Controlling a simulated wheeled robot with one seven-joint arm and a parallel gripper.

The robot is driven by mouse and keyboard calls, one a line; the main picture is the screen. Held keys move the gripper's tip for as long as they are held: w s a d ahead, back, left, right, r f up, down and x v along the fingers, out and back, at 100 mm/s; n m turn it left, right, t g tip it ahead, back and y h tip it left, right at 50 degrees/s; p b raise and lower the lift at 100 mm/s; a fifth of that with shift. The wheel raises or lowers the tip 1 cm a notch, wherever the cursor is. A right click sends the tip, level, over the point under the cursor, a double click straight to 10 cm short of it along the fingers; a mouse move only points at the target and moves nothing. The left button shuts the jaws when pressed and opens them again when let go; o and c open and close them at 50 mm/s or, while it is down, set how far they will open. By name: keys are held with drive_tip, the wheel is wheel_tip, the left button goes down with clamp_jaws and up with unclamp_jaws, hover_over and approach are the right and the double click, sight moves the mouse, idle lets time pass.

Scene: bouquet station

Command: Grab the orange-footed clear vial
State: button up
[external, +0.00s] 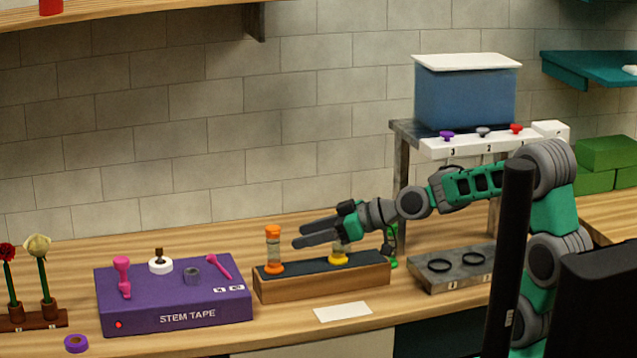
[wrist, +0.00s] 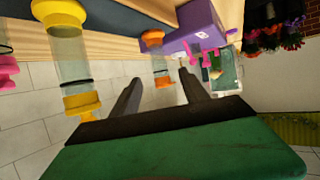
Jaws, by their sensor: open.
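The orange-footed clear vial (external: 274,250) stands upright at the left end of a wooden block with a dark top (external: 322,284). It has an orange foot and an orange cap. My gripper (external: 297,236) is open and empty, reaching level from the right, with its fingertips close to the vial's right side. In the wrist view, which looks upside down, the orange-footed vial (wrist: 158,64) appears ahead, between the open fingers (wrist: 159,73). A yellow-footed clear vial (external: 339,256) stands farther right on the block, partly hidden by my gripper; it is large in the wrist view (wrist: 70,57).
A purple stem tape box (external: 175,295) stands left of the block. A metal tray with dark rings (external: 455,269) is at right. A green item (external: 393,262) stands behind my wrist. A white card (external: 342,312) lies in front. A pink part (wrist: 6,70) shows at the wrist view's edge.

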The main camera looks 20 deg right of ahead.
sight(268, 246)
drive_tip(key=p+x, duration=0.3)
drive_tip(key=x, duration=0.8)
drive_tip(key=shift+w+a+f, duration=0.15)
drive_tip(key=shift+a+f, duration=0.1)
clamp_jaws()
drive_tip(key=shift+r, duration=0.1)
